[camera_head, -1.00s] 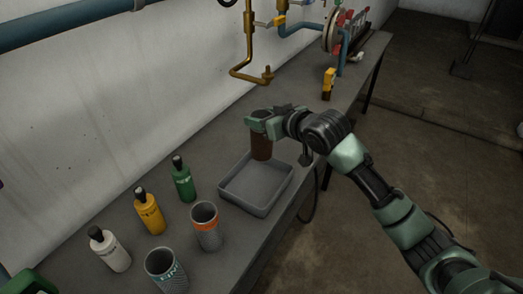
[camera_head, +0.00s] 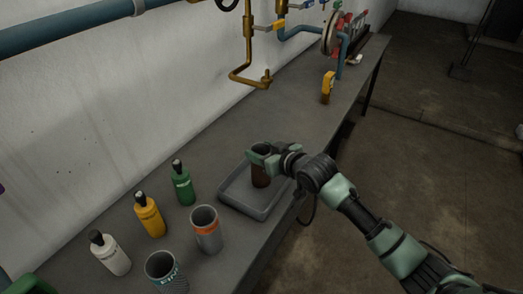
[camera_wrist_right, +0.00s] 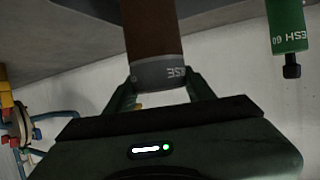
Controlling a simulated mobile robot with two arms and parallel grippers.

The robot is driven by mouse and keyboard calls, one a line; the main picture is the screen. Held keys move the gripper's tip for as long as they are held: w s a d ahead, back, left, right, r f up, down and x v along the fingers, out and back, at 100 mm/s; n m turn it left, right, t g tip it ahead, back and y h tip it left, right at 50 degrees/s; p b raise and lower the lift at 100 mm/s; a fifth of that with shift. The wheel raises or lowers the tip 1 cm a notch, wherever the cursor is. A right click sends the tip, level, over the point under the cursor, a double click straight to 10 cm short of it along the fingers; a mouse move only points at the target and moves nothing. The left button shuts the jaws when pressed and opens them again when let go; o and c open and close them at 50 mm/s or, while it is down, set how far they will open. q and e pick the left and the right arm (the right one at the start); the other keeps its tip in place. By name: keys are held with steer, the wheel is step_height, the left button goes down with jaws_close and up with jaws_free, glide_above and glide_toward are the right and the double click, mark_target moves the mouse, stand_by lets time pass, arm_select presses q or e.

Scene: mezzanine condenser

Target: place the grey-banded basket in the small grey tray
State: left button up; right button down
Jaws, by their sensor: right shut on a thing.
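The grey-banded basket is a brown cylinder (camera_head: 261,177) with a grey lettered band at its upper end, seen in the right wrist view (camera_wrist_right: 159,72). My right gripper (camera_head: 261,155) is shut on it around the band; it also shows in the right wrist view (camera_wrist_right: 163,90). The basket is upright, with its lower end inside the outline of the small grey tray (camera_head: 243,206) in the head view. I cannot tell whether its base touches the tray floor. The tray is otherwise empty. My left gripper is not in view.
Left of the tray on the grey bench (camera_head: 310,115) stand an orange-banded basket (camera_head: 207,236), a teal-banded basket (camera_head: 165,275), and green (camera_head: 183,187), yellow (camera_head: 150,217) and white (camera_head: 112,255) bottles. A brass pipe (camera_head: 247,60) overhangs the bench behind. The bench edge lies right of the tray.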

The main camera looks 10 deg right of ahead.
steer(key=shift+f, duration=0.1)
steer(key=c, duration=0.6)
jaws_free()
steer(key=shift+o, duration=0.2)
steer(key=shift+s+d+r, duration=0.1)
steer(key=shift+r, duration=0.1)
steer(key=v, duration=1.1)
steer(key=shift+s+d+r+b, duration=0.15)
steer(key=shift+s+b, duration=0.15)
steer(key=shift+b, duration=0.15)
